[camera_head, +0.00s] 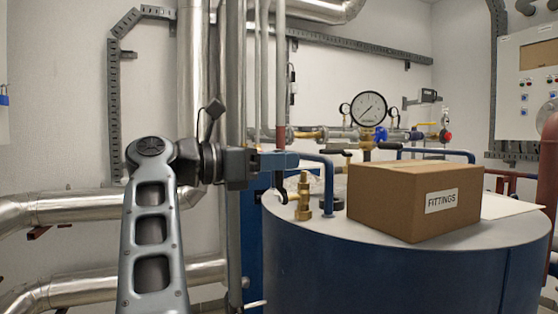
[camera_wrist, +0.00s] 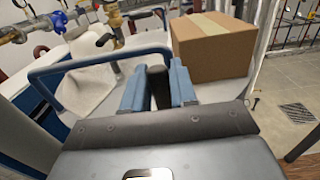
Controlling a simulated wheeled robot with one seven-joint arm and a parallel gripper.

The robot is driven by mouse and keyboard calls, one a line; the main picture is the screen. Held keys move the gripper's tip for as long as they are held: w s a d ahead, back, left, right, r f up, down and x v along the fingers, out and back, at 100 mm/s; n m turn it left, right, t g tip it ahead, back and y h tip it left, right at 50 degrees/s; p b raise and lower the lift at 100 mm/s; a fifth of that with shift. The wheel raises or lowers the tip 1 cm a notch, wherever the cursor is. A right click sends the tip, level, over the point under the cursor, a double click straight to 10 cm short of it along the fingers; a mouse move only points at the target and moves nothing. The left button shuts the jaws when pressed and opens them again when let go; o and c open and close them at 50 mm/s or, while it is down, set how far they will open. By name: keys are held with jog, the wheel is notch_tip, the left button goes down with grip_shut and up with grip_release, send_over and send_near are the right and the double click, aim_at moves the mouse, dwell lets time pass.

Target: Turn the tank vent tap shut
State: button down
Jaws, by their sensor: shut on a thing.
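The brass tank vent tap (camera_head: 303,198) stands upright at the near left edge of the tank top (camera_head: 370,230). My gripper (camera_head: 291,160) reaches in from the left, level, just above the brass body. In the wrist view its two blue fingers (camera_wrist: 159,88) are closed on a dark handle (camera_wrist: 159,86) between them. I take this to be the tap's handle; where it joins the brass body is hidden. How far it is turned cannot be told.
A cardboard box (camera_head: 425,198) marked FITTINGS stands on the tank, right of the tap; it also shows in the wrist view (camera_wrist: 215,47). A blue rail (camera_head: 327,180) rises close beside the tap. A pressure gauge (camera_head: 370,109) with pipework stands behind.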

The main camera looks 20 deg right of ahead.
jog(key=shift+f+b, duration=0.1)
jog(key=shift+b, duration=0.3)
jog(key=s+f+m+b, duration=0.7)
jog(key=m+b, duration=1.1)
jog(key=b, duration=0.5)
jog(key=c, duration=1)
grip_release()
jog(key=shift+a+p, duration=0.55)
jog(key=shift+a, duration=3.4)
